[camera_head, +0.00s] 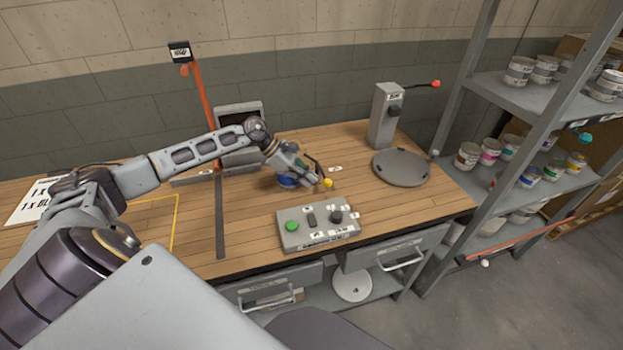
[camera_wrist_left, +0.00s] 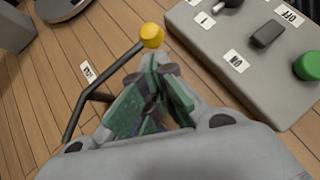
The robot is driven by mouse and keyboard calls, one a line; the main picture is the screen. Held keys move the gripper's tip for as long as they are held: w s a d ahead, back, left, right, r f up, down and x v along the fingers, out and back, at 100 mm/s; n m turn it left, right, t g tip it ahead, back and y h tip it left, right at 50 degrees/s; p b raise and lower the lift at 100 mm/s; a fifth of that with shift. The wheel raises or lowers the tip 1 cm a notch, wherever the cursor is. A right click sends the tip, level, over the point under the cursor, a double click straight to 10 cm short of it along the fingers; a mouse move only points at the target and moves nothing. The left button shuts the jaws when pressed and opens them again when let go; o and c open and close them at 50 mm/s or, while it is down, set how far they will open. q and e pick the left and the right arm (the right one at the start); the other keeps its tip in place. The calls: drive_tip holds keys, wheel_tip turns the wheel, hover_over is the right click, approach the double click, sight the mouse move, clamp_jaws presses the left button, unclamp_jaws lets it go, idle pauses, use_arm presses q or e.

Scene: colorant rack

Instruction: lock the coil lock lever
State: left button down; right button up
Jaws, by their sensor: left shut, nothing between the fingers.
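The lever is a dark bent rod with a yellow ball knob (camera_head: 328,183), low over the middle of the bench in the head view. In the left wrist view its yellow knob (camera_wrist_left: 152,35) sits just beyond my fingertips, and its dark rod (camera_wrist_left: 103,76) runs down to the left of them. My left gripper (camera_head: 305,168) is shut and empty, close beside the lever; in the left wrist view its green-padded fingers (camera_wrist_left: 151,72) meet. I cannot tell whether they touch the lever. A blue round part (camera_head: 288,182) shows under the gripper. My right gripper is not in view.
A grey control box (camera_head: 318,227) with a green button stands in front of the lever. A round grey plate (camera_head: 400,167) and a grey post with a red-tipped handle (camera_head: 387,115) are at the right. A shelf rack (camera_head: 535,185) with paint cans stands farther right.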

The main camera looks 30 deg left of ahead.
use_arm(q)
drive_tip(key=shift+w+d+f, duration=0.1)
drive_tip(key=shift+w+d, duration=0.15)
drive_tip(key=shift+d, duration=0.35)
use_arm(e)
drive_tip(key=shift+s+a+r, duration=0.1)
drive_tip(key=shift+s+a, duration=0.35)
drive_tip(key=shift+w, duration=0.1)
use_arm(q)
drive_tip(key=shift+d, duration=0.1)
drive_tip(key=shift+w+d+n, duration=0.1)
drive_tip(key=shift+d+n, duration=0.05)
drive_tip(key=shift+n, duration=0.15)
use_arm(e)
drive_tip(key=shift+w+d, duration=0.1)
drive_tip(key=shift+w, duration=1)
